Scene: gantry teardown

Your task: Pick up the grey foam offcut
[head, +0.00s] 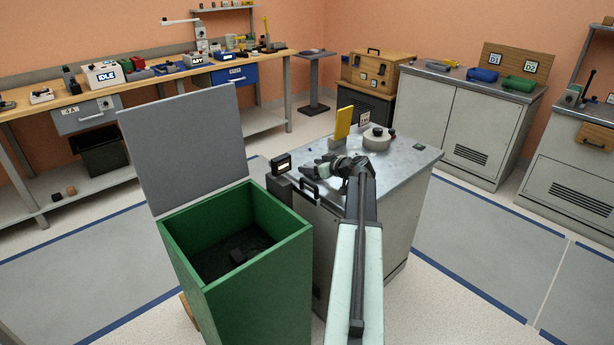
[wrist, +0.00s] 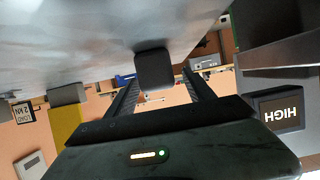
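A dark grey block (wrist: 154,70), which looks like the foam offcut, sits against the pale metal top in the wrist view. My gripper (wrist: 160,80) is open, with one finger on each side of the block near the fingertips. A small gap shows at least on the right side, and I cannot tell whether the left finger touches. In the head view my gripper (head: 326,167) is low over the near left part of the cabinet top (head: 408,154). The block is hard to make out there among the gripper parts.
A yellow plate (head: 343,123) stands upright behind my gripper, beside a round grey part (head: 377,138). A small dark display box (head: 282,165) is at the cabinet's left edge; it reads HIGH in the wrist view (wrist: 281,109). An open green bin (head: 258,270) stands left, its lid (head: 185,150) raised.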

